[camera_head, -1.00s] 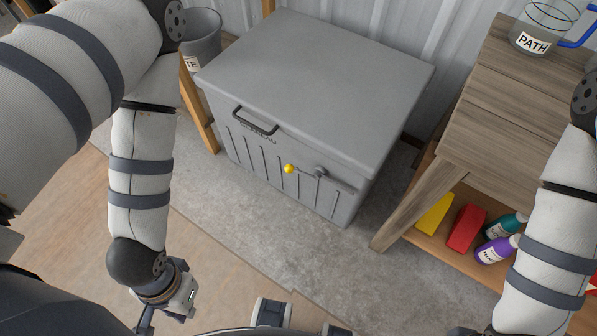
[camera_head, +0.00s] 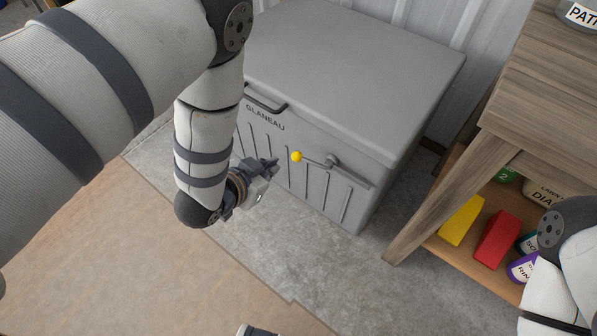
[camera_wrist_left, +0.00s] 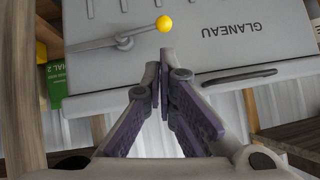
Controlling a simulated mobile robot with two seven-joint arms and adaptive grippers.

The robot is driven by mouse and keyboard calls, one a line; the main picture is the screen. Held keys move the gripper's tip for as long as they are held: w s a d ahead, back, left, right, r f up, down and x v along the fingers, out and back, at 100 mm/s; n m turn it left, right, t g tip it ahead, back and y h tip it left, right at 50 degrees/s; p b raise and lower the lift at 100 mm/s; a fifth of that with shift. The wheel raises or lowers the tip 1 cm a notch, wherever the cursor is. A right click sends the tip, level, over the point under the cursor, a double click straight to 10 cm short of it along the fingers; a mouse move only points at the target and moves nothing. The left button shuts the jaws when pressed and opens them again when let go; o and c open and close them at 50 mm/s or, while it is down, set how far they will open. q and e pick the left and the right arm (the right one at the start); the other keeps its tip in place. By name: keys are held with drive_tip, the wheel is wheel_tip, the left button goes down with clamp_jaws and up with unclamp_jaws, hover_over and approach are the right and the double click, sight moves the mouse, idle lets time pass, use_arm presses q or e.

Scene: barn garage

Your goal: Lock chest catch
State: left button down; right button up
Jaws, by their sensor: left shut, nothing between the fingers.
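A grey chest (camera_head: 350,75) with a closed lid stands against the wall. Its catch (camera_head: 330,161) is on the front, a grey lever on a pivot with a yellow ball knob (camera_head: 296,157) at its left end. My left gripper (camera_head: 273,163) is shut and empty, just left of the knob and apart from it in the head view. In the left wrist view the chest appears upside down, with the knob (camera_wrist_left: 164,23) beyond the closed fingertips (camera_wrist_left: 160,66). My right gripper is out of view; only part of that arm shows at lower right.
A black handle (camera_head: 266,100) sits on the chest front, left of the catch. A wooden workbench (camera_head: 530,90) stands to the right, with yellow and red blocks (camera_head: 497,239) and bottles on its lower shelf. The floor before the chest is clear.

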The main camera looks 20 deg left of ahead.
sight(296, 154)
use_arm(q)
drive_tip(key=shift+w+d+r+t+h, duration=0.15)
drive_tip(key=shift+w+d+r+t, duration=0.2)
drive_tip(key=shift+w, duration=0.25)
drive_tip(key=shift+w+d+r+t+h, duration=0.15)
drive_tip(key=shift+w+r+t, duration=0.1)
drive_tip(key=shift+w+r, duration=0.25)
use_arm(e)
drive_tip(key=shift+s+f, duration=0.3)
use_arm(q)
drive_tip(key=shift+w+f, duration=0.1)
drive_tip(key=shift+w, duration=0.05)
